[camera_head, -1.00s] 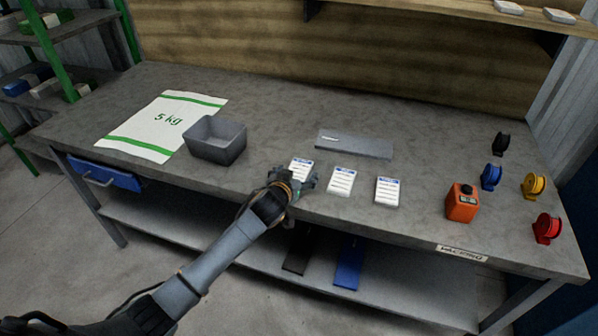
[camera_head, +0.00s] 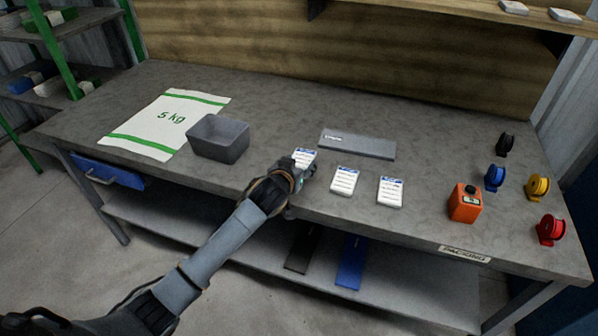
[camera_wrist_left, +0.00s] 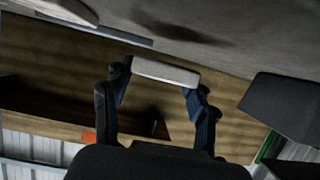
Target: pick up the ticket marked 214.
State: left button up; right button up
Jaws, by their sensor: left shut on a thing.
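Three white tickets with blue headers are in the head view. The leftmost ticket (camera_head: 305,157) is at my left gripper (camera_head: 300,172), which is shut on it. The middle ticket (camera_head: 344,181) and the right ticket (camera_head: 390,192) lie flat on the bench. The numbers on the tickets are too small to read. My right gripper is not in view.
A grey bin (camera_head: 218,139) stands left on the bench (camera_head: 270,110), beside a 5 kg sack (camera_head: 165,124). A grey plate (camera_head: 357,144) lies behind the tickets.

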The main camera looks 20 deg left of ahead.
pick_arm(q)
jog(key=w+d+r+v, duration=0.1)
jog(key=r+v, duration=0.2)
jog(key=v, duration=1.3)
jog(key=shift+d+r, duration=0.2)
jog(key=shift+r, duration=0.1)
jog(key=shift+s, duration=0.1)
